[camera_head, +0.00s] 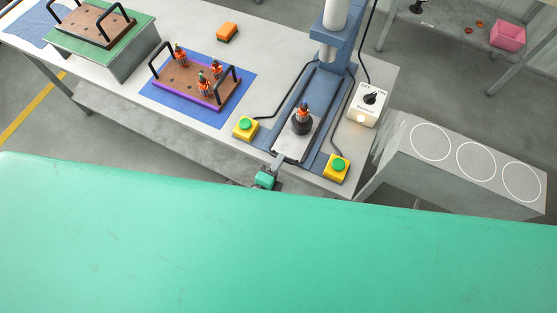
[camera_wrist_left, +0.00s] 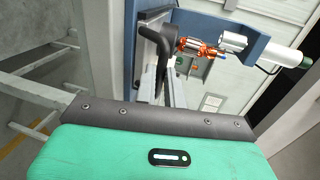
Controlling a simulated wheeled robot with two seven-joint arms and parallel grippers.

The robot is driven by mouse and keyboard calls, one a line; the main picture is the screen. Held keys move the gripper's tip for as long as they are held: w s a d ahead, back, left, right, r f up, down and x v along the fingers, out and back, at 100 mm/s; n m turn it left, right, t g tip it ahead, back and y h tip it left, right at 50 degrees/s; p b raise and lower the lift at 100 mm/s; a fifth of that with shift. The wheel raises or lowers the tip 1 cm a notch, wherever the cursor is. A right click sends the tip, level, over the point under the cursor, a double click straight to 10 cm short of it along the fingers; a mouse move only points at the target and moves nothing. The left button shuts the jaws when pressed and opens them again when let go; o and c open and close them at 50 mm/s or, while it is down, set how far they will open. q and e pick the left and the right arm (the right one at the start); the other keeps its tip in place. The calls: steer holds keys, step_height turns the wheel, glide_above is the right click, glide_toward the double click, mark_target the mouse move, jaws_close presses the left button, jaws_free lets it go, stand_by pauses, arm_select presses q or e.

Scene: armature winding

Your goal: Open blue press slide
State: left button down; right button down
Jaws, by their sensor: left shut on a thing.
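The blue press (camera_head: 338,45) stands at the right end of the table. Its slide plate (camera_head: 292,148) sits at the front of the press base, towards me. An armature with orange windings (camera_head: 302,113) stands upright on the slide, in front of the press ram; it also shows in the left wrist view (camera_wrist_left: 197,47). My left gripper (camera_head: 277,164) is at the slide's front edge, shut on the slide handle. A dark handle-like part shows ahead of the gripper in the left wrist view (camera_wrist_left: 155,42); the exact grip is partly hidden. My right gripper is out of view.
Yellow boxes with green buttons flank the slide on the left (camera_head: 246,127) and right (camera_head: 336,167). A white switch box (camera_head: 367,103) stands beside the press.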

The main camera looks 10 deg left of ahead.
arm_select(q)
steer(key=c, duration=1.5)
jaws_free()
steer(key=b+v, duration=0.4)
steer(key=v, duration=0.9)
steer(key=shift+s, duration=0.35)
steer(key=shift+a, duration=0.15)
